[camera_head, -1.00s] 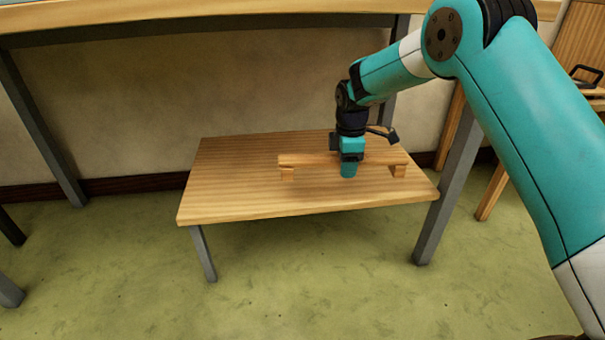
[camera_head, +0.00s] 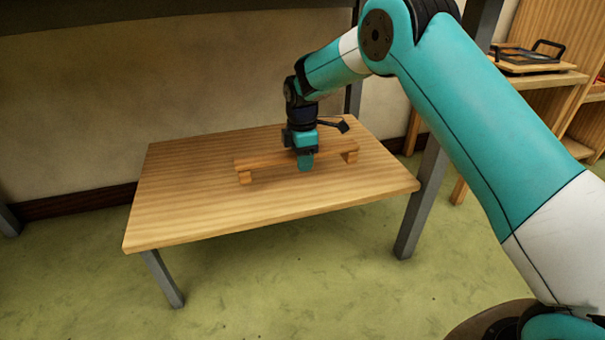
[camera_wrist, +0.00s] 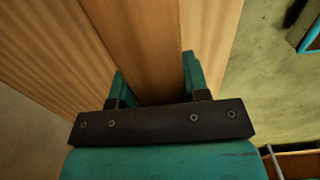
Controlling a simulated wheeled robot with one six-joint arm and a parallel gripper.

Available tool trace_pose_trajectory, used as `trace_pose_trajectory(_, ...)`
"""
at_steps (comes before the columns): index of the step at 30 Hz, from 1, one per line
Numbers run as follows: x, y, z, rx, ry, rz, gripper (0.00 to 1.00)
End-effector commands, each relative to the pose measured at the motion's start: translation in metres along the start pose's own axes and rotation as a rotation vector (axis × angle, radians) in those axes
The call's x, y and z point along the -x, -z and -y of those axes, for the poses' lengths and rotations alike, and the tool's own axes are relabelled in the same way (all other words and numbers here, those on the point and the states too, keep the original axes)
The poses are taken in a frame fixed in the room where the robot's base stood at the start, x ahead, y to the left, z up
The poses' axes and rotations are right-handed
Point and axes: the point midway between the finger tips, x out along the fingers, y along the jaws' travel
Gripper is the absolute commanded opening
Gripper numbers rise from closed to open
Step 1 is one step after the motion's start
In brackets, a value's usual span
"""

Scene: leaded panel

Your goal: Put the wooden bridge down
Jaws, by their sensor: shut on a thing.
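The wooden bridge (camera_head: 262,160), a light plank with a block foot near each end, is over the right half of the low wooden table (camera_head: 190,205). My gripper (camera_head: 305,162) is shut on the middle of its plank from above. The bridge looks level, its feet at or just above the tabletop; I cannot tell whether they touch. In the wrist view the plank (camera_wrist: 145,40) runs between the two teal fingers of my gripper (camera_wrist: 156,85). The striped tabletop (camera_wrist: 45,50) shows beside it. The fingers hide the plank's middle in the head view.
The tabletop is otherwise bare, with free room left and in front of the bridge. A grey post (camera_head: 425,195) stands at the table's right. A wooden shelf (camera_head: 540,80) at the right holds a tray with dark handles (camera_head: 525,58). The floor (camera_head: 290,290) is green.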

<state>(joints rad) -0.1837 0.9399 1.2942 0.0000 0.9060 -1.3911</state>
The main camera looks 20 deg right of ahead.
Motion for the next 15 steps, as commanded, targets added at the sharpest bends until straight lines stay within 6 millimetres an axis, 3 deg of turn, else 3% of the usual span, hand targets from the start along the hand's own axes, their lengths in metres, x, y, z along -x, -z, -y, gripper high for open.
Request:
trace_pose_trajectory(1, -0.016, 0.000, 0.001, 0.000, 0.003, 0.001, 0.15)
trace_pose_trajectory(5, -0.035, -0.001, 0.001, -0.002, 0.002, 0.000, 0.15)
trace_pose_trajectory(15, -0.034, -0.003, 0.001, -0.004, 0.002, 0.000, 0.15)
